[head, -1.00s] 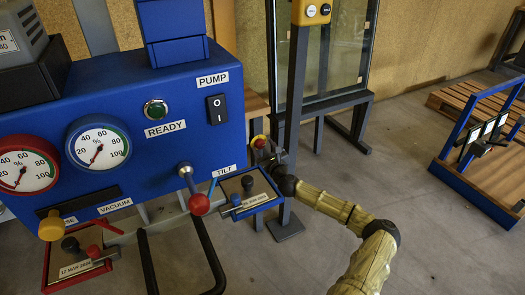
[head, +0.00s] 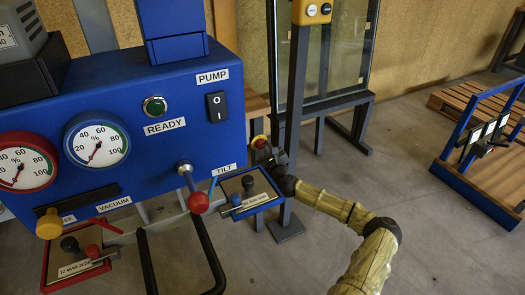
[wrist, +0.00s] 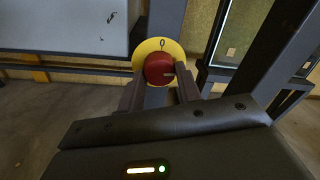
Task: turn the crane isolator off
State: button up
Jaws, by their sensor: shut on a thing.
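The crane isolator is a red knob (wrist: 159,69) on a round yellow plate (wrist: 178,48) marked 0, mounted on a dark post. In the wrist view my gripper (wrist: 160,88) has one finger on each side of the red knob and is shut on it. A small light mark on the knob's face points to the right, not up at the 0. In the head view the isolator (head: 259,142) shows just right of the blue panel, with my gripper at it and partly hiding it. Any other marks on the plate are hidden.
The blue panel (head: 150,165) with gauges, a PUMP switch (head: 216,107) and a red-knobbed TILT lever (head: 198,202) stands left of my arm. A glass frame (head: 345,50) stands behind the post. A blue-framed rack (head: 480,190) is at the right. Floor between is clear.

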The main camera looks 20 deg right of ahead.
jog(key=n+b, duration=0.1)
jog(key=n, duration=0.3)
jog(key=shift+b, duration=0.4)
jog(key=n, duration=0.2)
jog(key=n+b, duration=0.1)
jog(key=n, duration=0.1)
jog(key=shift+n+t+y, duration=0.3)
jog(key=shift+n, duration=0.1)
jog(key=n+b, duration=0.1)
jog(key=n, duration=0.3)
jog(key=shift+d+r+n, duration=0.1)
jog(key=shift+d+n, duration=0.05)
jog(key=shift+n, duration=0.25)
jog(key=shift+a+n+y, duration=0.2)
jog(key=shift+n+y, duration=0.1)
jog(key=shift+n, duration=0.6)
jog(key=shift+d+n, duration=0.2)
jog(key=shift+n, duration=0.9)
jog(key=o, duration=1)
jog(key=shift+s, duration=0.1)
